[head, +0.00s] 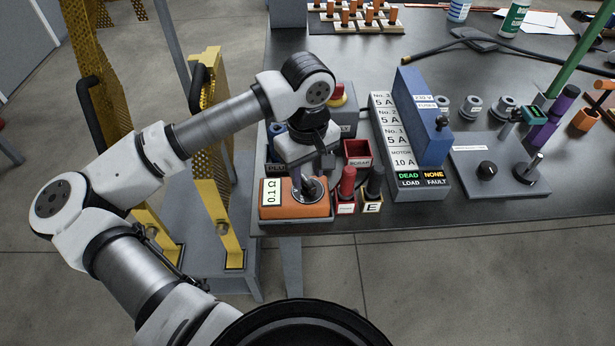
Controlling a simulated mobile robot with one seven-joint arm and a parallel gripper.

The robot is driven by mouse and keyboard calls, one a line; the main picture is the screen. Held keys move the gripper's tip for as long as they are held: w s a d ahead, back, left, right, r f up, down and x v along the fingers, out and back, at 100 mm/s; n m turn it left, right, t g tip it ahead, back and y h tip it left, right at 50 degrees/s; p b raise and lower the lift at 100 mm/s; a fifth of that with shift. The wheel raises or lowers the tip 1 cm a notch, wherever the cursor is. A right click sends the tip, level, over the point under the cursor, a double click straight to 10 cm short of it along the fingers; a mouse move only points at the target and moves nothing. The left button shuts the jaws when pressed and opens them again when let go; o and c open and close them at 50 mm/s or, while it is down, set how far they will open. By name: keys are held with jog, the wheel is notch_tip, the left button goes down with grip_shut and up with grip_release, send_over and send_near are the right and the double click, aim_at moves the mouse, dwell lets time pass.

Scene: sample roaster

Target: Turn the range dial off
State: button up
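An orange meter (285,212) lies at the table's front left corner, with a display reading 0.1 Ω (271,192) at its left end. Its range dial (309,192) is a round dark knob at the right part of the meter's face, partly covered by my gripper. My gripper (308,178) points down at the dial, with its fingertips at or just above the knob. Whether the fingers touch or grip the knob is too small to tell. The dial's pointer and markings cannot be read.
Red and black probes (346,186) stand close right of the meter. A dark red box (357,151) is behind them. A fuse panel (404,140) with a blue lever box stands further right. A grey plate with a black knob (487,169) lies beyond. The front right tabletop is clear.

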aim_at(308, 185)
jog(key=shift+f, duration=1.35)
jog(key=shift+c, duration=0.5)
grip_shut()
jog(key=shift+f+b, duration=0.1)
jog(key=shift+b, duration=0.2)
